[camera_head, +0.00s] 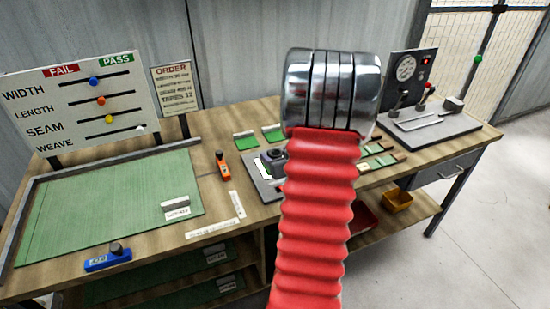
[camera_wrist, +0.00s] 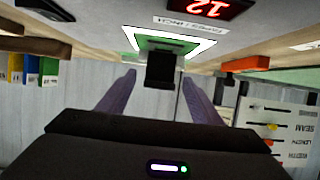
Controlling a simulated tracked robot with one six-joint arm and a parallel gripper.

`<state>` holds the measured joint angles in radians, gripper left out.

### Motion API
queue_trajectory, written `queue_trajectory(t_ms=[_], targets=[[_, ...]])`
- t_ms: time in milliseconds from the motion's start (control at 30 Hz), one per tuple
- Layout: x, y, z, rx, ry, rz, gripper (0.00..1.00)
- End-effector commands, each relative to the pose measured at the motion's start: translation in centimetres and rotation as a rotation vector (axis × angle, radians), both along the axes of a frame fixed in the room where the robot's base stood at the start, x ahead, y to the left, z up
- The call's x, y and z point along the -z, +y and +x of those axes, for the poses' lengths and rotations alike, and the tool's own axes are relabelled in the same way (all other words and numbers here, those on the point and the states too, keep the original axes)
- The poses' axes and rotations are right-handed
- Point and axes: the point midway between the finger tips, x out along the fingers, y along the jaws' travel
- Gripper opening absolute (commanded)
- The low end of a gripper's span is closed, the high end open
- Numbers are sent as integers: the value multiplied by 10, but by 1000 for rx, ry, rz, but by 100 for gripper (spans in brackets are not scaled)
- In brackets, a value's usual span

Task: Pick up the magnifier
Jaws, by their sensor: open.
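A small dark object that looks like the magnifier (camera_head: 275,155) stands on a grey plate at the middle of the bench in the head view, partly hidden behind my red arm. In the wrist view, which is upside down, a black block-shaped part, likely the same magnifier (camera_wrist: 161,62), shows beside a bright green-and-white framed window (camera_wrist: 200,44). My gripper (camera_wrist: 159,78) is open, its two purple-grey fingers on either side of the black part in the picture. I cannot tell whether they touch it. My gripper is hidden in the head view.
An orange-handled tool (camera_head: 223,166) lies left of the plate. A grey gauge station (camera_head: 430,128) stands at the right. A red digital display (camera_wrist: 209,8) shows in the wrist view.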

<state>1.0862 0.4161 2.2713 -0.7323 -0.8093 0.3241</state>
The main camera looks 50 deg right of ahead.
Motion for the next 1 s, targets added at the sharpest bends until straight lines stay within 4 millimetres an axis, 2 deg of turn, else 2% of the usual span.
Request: queue_trajectory(t_ms=[200, 733, 1000], targets=[[6, -8, 13, 1, -1, -1, 59], [6, -8, 13, 1, -1, -1, 59], [6, -9, 12, 1, -1, -1, 41]])
